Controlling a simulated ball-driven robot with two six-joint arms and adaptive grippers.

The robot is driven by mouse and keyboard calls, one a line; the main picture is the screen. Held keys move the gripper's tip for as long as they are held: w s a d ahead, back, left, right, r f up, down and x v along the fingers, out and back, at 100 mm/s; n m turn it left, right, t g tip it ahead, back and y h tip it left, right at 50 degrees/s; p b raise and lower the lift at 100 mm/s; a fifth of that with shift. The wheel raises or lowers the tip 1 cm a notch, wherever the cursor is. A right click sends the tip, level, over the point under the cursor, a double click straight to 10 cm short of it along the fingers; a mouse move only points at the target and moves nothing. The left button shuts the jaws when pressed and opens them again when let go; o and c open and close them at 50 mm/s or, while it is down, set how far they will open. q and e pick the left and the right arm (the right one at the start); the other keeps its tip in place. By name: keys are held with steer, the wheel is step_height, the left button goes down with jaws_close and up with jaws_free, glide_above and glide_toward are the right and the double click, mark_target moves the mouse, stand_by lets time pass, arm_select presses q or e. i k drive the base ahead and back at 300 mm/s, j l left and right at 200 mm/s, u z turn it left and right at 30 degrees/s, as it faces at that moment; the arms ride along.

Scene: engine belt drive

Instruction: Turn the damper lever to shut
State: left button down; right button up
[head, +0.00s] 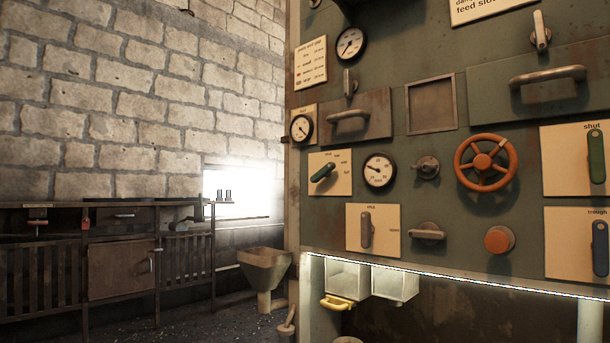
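Several levers sit on a green panel (440,110), and I cannot tell for sure which is the damper lever. A grey lever (366,230) stands upright on a cream plate (387,243), pointing at a word like "shut" above it; another word is at its right. A green lever (596,156) at the right edge stands upright under "shut". A dark green lever (323,172) lies tilted on a plate with small, unreadable words. A dark lever (600,248) stands upright on a plate reading "trough". Neither gripper is in view.
An orange handwheel (484,163), dials (379,170), a round orange knob (499,239) and drawer handles (548,77) stick out from the panel. Open bins (395,284) and a yellow handle (337,302) are below. A hopper (264,269) and wooden bench (122,268) stand left. Some floor shows between.

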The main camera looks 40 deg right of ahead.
mark_target(325, 170)
steer(key=z, duration=1.4)
